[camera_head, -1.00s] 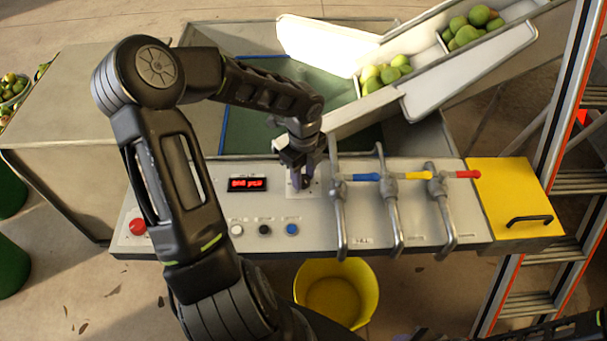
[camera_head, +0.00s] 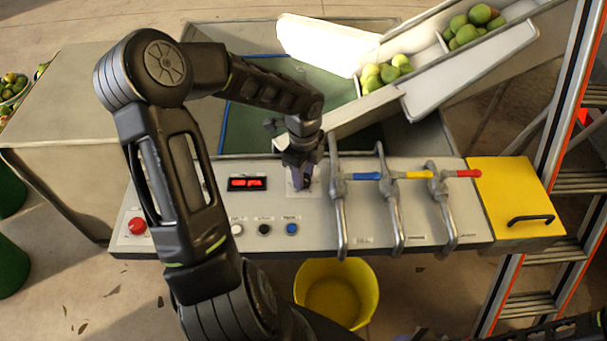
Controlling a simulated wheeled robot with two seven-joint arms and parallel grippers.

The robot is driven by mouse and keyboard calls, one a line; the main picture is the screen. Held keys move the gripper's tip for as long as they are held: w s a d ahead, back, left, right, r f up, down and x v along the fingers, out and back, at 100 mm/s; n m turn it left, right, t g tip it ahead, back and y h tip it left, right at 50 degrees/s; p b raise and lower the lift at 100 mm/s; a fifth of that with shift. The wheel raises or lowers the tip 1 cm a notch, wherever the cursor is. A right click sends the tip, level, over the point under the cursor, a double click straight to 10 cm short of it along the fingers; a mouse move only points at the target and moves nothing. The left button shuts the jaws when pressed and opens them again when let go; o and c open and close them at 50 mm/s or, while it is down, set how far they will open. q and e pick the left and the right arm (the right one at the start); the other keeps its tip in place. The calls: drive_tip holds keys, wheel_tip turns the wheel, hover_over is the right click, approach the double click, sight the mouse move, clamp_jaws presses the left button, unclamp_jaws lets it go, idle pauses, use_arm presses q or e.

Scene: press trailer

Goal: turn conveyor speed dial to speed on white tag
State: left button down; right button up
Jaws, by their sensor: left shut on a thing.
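My left gripper (camera_head: 303,181) reaches down onto the grey control panel (camera_head: 190,222) and is shut on the speed dial. The dial is hidden between and under the fingers; only a pale plate shows around it. Left of it, a red-lit display (camera_head: 247,184) shows digits too small to read. I cannot make out a white tag with a speed on it. My right gripper is not clearly in view; only a dark part shows at the bottom right edge.
A red button (camera_head: 137,225) and white, black and blue buttons (camera_head: 292,229) sit on the panel. Pipe valves with blue, yellow and red handles (camera_head: 468,174) stand close right of the gripper. A yellow bucket (camera_head: 337,293) is below, a ladder (camera_head: 560,130) at right.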

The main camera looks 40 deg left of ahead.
use_arm(q)
drive_tip(key=n+b, duration=0.1)
drive_tip(key=n, duration=0.3)
drive_tip(key=shift+w+b, duration=0.1)
drive_tip(key=shift+b, duration=0.3)
drive_tip(key=n+b, duration=0.2)
drive_tip(key=n, duration=0.3)
drive_tip(key=shift+n, duration=0.4)
drive_tip(key=c, duration=1)
unclamp_jaws()
drive_tip(key=shift+o, duration=0.2)
drive_tip(key=shift+r, duration=0.1)
wheel_tip(320, 180, up, 8)
drive_tip(key=shift+f+b, duration=0.15)
drive_tip(key=shift+b, duration=0.15)
